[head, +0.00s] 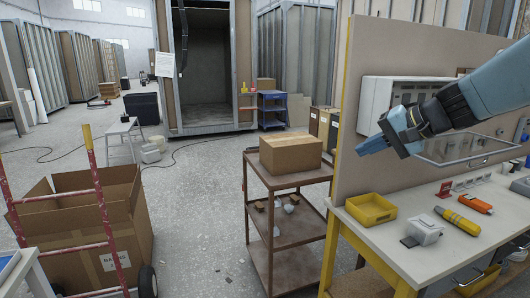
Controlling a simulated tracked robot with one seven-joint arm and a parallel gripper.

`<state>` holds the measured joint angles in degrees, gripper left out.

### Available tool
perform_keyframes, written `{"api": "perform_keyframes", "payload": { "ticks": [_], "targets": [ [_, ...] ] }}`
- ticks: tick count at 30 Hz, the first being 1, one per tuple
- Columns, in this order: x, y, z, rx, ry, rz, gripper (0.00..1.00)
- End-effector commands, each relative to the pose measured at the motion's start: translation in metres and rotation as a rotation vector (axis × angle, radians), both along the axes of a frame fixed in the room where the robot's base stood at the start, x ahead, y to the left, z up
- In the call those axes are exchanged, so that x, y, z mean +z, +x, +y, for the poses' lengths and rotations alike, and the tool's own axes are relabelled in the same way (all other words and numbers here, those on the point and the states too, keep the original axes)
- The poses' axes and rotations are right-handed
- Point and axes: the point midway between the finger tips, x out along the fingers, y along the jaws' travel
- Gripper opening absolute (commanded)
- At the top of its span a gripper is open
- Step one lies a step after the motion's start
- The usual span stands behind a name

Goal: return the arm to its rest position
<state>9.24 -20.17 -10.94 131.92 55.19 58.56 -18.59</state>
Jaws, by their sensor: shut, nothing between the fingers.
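My gripper (373,146) shows in the head view at the right, at the end of my arm, which reaches in from the right edge. Its blue fingers point left and slightly down, and they are shut with nothing between them. The gripper hangs in the air in front of the beige upright panel, above the workbench (388,231). It is apart from the bench top and the yellow tray (371,209) below it. It holds no object.
A brown shelf cart (287,183) carries a closed cardboard box (291,153) left of the bench. A yellow tool (457,222) and an orange tool (477,203) lie on the bench. A grey metal cabinet (391,96) is on the panel behind my gripper. Open floor (200,220) lies at centre left.

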Motion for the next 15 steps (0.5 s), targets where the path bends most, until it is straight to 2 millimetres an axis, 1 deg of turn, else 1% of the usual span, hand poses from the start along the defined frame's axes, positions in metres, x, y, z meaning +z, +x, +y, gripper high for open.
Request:
{"api": "perform_keyframes", "payload": {
  "ticks": [1,3,6,9,12,15],
  "targets": [
    [-0.005,-0.018,0.009,0.037,-0.063,0.011,0.0],
    [-0.015,-0.04,0.017,0.08,-0.163,0.028,0.0],
    [-0.028,-0.07,0.022,0.135,-0.311,0.044,0.0],
    [-0.04,-0.096,0.022,0.178,-0.465,0.043,0.0],
    [-0.048,-0.118,0.017,0.208,-0.615,0.031,0.0],
    [-0.053,-0.134,0.01,0.226,-0.743,0.012,0.0]
  ]
}}
